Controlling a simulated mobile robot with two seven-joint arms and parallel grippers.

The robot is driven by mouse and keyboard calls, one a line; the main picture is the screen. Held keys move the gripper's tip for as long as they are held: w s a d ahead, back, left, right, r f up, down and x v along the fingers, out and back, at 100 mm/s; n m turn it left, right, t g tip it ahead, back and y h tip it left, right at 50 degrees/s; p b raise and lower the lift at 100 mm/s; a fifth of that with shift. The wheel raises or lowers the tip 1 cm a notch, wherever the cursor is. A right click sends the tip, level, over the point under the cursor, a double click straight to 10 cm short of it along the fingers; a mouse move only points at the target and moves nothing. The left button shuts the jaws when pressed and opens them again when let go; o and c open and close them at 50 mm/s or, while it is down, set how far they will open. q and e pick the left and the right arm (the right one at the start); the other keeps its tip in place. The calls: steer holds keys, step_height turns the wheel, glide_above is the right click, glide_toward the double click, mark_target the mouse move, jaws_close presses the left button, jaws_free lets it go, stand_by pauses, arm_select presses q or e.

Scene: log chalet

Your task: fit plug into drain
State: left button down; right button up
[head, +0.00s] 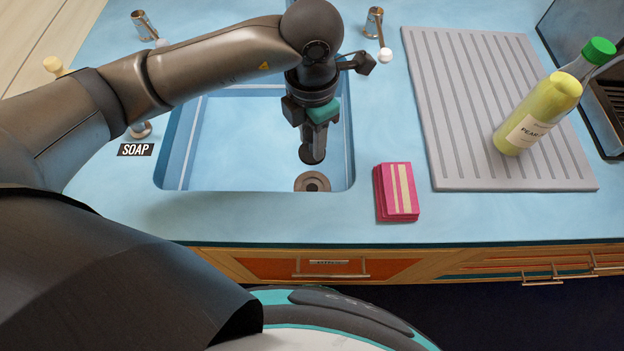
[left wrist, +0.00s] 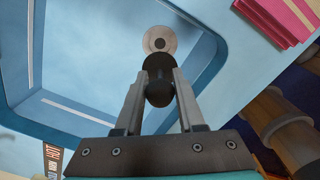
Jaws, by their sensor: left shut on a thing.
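My left gripper (head: 314,137) reaches down into the blue sink basin. It is shut on a dark round plug (head: 312,154). In the left wrist view the plug (left wrist: 159,68) sits between the two fingertips (left wrist: 158,92). The drain (head: 312,182) is a round metal ring with a dark centre in the sink floor near the front right corner. In the left wrist view the drain (left wrist: 159,43) shows just beyond the plug, partly covered by it. The plug appears apart from the drain, held above it. My right gripper is not in view.
The sink basin (head: 235,140) has raised walls around the gripper. A pink sponge stack (head: 396,192) lies right of the sink. A grey ridged drainboard (head: 470,110) holds a yellow bottle with a green cap (head: 540,112). Taps (head: 374,22) stand behind the sink. A SOAP label (head: 135,150) is at left.

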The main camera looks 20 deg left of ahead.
arm_select(q)
step_height(320, 180, down, 11)
steer(key=shift+f+b, duration=0.1)
steer(key=shift+b, duration=0.75)
steer(key=shift+f+b, duration=0.4)
steer(key=shift+f, duration=1.55)
steer(key=shift+f, duration=0.15)
steer(key=c, duration=0.5)
jaws_free()
